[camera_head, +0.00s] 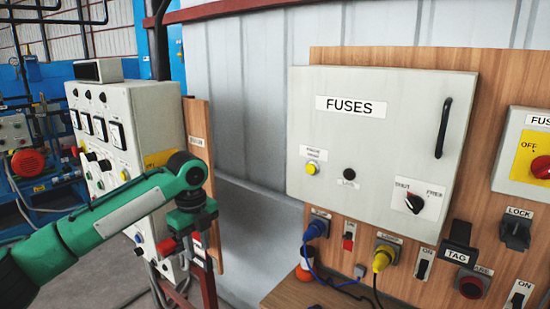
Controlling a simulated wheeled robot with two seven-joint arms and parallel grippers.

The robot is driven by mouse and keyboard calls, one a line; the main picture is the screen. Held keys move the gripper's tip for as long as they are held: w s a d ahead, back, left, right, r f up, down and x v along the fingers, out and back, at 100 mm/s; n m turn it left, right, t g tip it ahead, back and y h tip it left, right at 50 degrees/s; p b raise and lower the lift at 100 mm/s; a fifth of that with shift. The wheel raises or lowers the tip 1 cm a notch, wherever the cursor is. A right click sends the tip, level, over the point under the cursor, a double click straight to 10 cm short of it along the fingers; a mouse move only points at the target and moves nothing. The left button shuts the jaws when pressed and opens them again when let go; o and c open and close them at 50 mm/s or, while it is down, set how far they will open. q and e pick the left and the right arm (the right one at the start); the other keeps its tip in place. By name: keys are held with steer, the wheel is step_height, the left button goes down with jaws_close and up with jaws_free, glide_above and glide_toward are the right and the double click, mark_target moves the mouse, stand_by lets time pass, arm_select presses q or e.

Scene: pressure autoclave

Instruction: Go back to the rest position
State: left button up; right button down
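My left arm comes in from the left, green with a dark wrist. My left gripper (190,222) hangs at its end, in front of the grey control cabinet and left of the fuse panel. Its fingers are small and dark against the background, so I cannot tell whether they are open or shut, or whether they hold anything. My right gripper is not in view.
A wooden board (393,58) carries a closed white FUSES box (375,150), with plugs and switches below it. A control cabinet (155,120) stands behind my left arm. A wooden ledge (290,294) is below the board.

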arm_select(q)
steer(key=s+d+f+n+h, duration=0.1)
steer(key=s+d+f+n, duration=0.3)
steer(key=f, duration=0.4)
steer(key=s+d+f+n+t+h, duration=0.1)
steer(key=s+d+f+h, duration=0.1)
steer(key=s+d+f, duration=0.35)
steer(key=s+d+f+n+h, duration=0.1)
steer(key=s+d+f+n, duration=0.15)
steer(key=s+f, duration=0.5)
steer(key=s+a+f+n+t+y, duration=0.15)
steer(key=s+a+f+n, duration=0.25)
steer(key=s+a+n, duration=0.5)
steer(key=s+a+f+n+t+y, duration=0.1)
steer(key=s+a+f+n+y, duration=0.1)
steer(key=s+a+f+n, duration=0.55)
steer(key=s+f+g, duration=0.1)
steer(key=s+f, duration=0.1)
steer(key=f, duration=1.2)
steer(key=s+f+g, duration=0.1)
steer(key=s+f, duration=0.2)
steer(key=f, duration=1.1)
steer(key=s+a+f, duration=0.1)
steer(key=s+f, duration=0.8)
steer(key=s+a+f, duration=0.2)
steer(key=s+f, duration=0.7)
steer(key=f, duration=0.1)
steer(key=shift+s+a+f+m+g, duration=0.2)
steer(key=shift+s+a+m+g, duration=0.1)
steer(key=shift+m+g, duration=0.1)
